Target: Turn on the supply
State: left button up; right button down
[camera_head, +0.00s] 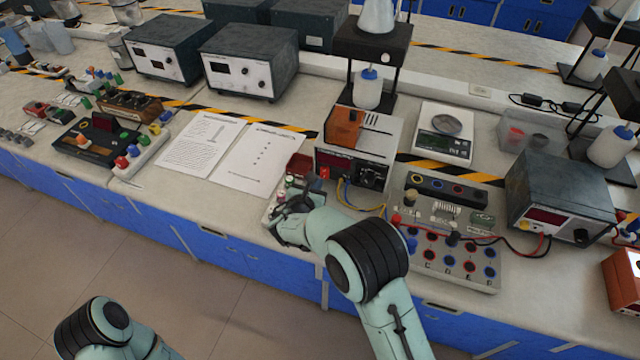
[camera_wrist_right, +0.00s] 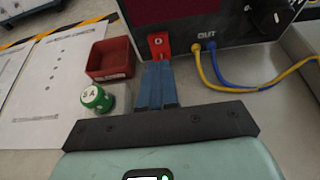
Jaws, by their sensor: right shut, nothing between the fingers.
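The supply (camera_head: 385,147) is a light box in the middle of the bench, with a dark red display, a black knob and an orange block on top. Its red switch (camera_head: 324,173) sits low at the left of the front; the wrist view shows this switch (camera_wrist_right: 160,44) on a red plate. My right gripper (camera_wrist_right: 157,66) is shut and empty, its blue fingertips just in front of and below the switch. I cannot tell whether they touch it. In the head view its fingers are mostly hidden by my wrist. Only part of my left arm shows, without its gripper.
A red tray (camera_wrist_right: 110,60) and a green weight-like piece (camera_wrist_right: 97,98) stand left of the fingers. Yellow and blue cables (camera_wrist_right: 225,82) run from the supply's outlets on the right. A socket board (camera_head: 450,240) lies right of my arm. Paper sheets (camera_head: 255,158) lie left.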

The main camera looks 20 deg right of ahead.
jog(key=v, duration=0.5)
jog(key=shift+s+r, duration=0.1)
jog(key=shift+s, duration=0.25)
pick_arm(q)
jog(key=shift+s+f+b, duration=0.25)
jog(key=shift+s+b, duration=0.05)
jog(key=shift+s, duration=0.15)
pick_arm(e)
jog(key=v, duration=0.5)
jog(key=shift+a+r, duration=0.1)
jog(key=shift+a, duration=0.1)
pick_arm(q)
jog(key=shift+f, duration=0.1)
